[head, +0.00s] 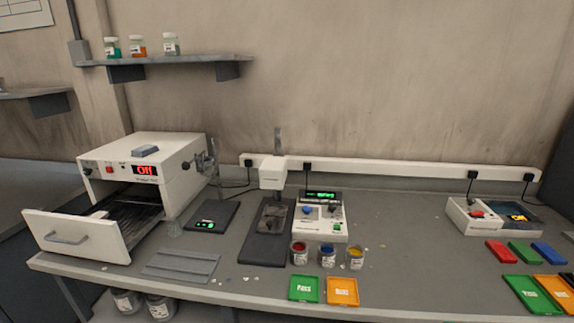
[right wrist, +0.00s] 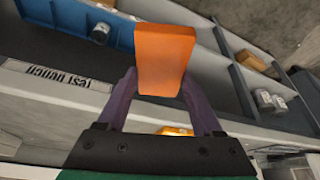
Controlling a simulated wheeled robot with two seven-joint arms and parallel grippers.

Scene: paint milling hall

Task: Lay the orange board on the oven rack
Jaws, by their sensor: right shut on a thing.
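In the right wrist view my right gripper (right wrist: 160,88) is shut on the orange board (right wrist: 165,58), which sticks out beyond the fingertips. My right arm and the board do not show in the head view. A small pale thing (head: 97,214) lies near that front. My left gripper is in neither view.
Green (head: 304,289) and orange (head: 342,291) pads lie at the bench's front edge, below several paint jars (head: 328,257). A stand (head: 266,230) and a small scale (head: 211,215) are right of the oven. A grey plate (head: 181,265) lies before it.

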